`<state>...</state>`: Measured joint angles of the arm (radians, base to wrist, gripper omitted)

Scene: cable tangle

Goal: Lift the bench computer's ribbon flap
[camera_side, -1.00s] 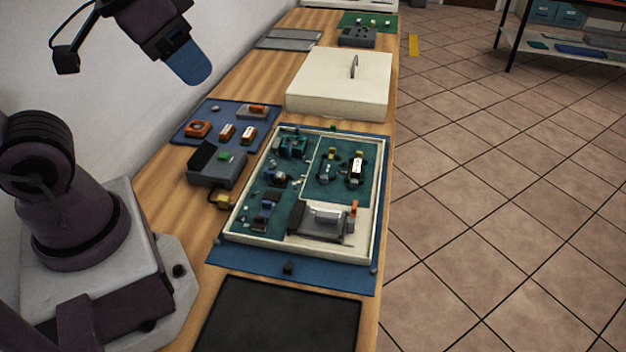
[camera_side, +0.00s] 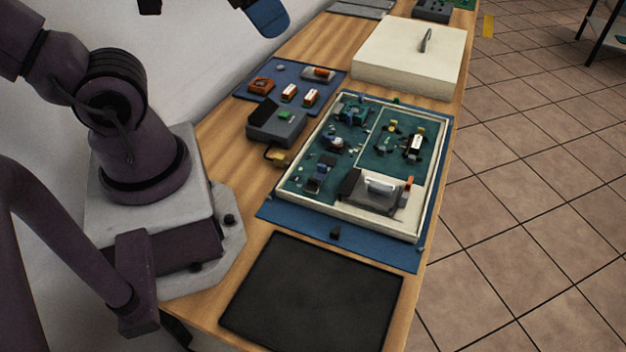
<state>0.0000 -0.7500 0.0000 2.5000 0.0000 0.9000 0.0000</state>
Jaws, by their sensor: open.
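The bench computer (camera_side: 427,200) is an open, shallow cream case with green boards inside, lying on a blue mat. A grey metal block (camera_side: 372,188) with an orange part sits in its near right corner. A small black-and-white part (camera_side: 415,145) stands on the right board. Several small parts crowd the left board; I cannot tell which piece is the ribbon flap. My gripper (camera_side: 268,17) shows only as a blue finger end cut by the top edge. It is open, in the air well away from the case, touching nothing visible.
A cream lid (camera_side: 400,62) with a handle lies behind the case. A grey box (camera_side: 276,124) with a cable and a blue mat (camera_side: 262,98) of small orange parts lie to the left. A bare black mat (camera_side: 312,296) lies in front.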

